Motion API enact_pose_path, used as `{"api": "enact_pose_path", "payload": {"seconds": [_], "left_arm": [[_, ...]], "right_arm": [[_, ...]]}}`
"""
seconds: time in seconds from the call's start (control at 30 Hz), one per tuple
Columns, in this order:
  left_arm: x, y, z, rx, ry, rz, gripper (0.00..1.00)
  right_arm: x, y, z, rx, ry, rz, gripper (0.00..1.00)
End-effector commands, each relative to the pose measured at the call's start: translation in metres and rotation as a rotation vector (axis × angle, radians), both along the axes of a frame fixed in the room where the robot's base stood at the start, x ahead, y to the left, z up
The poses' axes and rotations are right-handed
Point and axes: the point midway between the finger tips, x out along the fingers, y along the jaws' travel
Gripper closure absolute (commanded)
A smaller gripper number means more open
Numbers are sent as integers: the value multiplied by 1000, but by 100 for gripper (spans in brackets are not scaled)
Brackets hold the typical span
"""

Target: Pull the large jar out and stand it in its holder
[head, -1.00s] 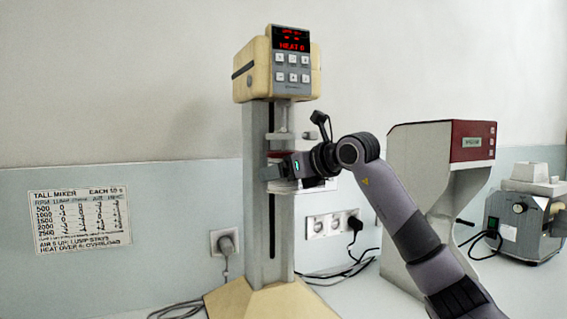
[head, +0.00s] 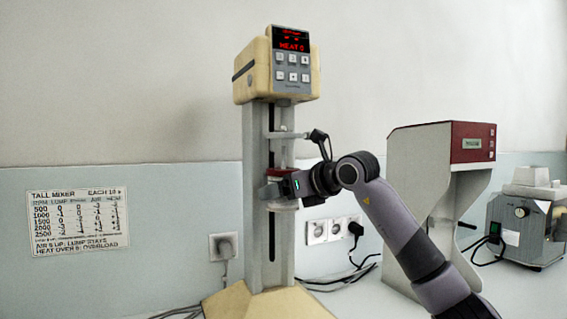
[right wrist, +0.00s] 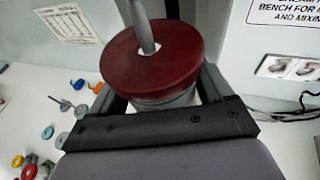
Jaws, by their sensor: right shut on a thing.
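The large jar shows in the right wrist view with a dark red lid (right wrist: 170,65) and a pale body (right wrist: 170,98) under it. A grey shaft (right wrist: 143,20) passes down through the lid's centre hole. My right gripper (right wrist: 160,92) is shut around the jar just below the lid. In the head view my right gripper (head: 281,189) holds the jar in front of the tall mixer's column (head: 256,225), below the mixer's arm (head: 287,135). The jar is mostly hidden there by the gripper. I cannot make out its holder. My left gripper is not in view.
The mixer's cream base (head: 265,302) is below the jar. A red-and-grey machine (head: 425,150) stands to the right, with a boxy device (head: 520,225) beyond it. Small coloured parts (right wrist: 47,132) lie on the bench in the wrist view. Cables run behind the mixer.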

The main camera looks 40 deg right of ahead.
Motion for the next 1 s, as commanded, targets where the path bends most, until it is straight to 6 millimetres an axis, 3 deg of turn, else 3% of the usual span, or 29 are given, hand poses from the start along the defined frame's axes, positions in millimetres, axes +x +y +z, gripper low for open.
{"api": "enact_pose_path", "payload": {"seconds": [0.7, 1.0], "left_arm": [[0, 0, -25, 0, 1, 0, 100], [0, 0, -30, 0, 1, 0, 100]], "right_arm": [[0, 0, -29, -1, -3, -1, 56], [-6, 1, -31, -1, -4, -1, 56]]}}
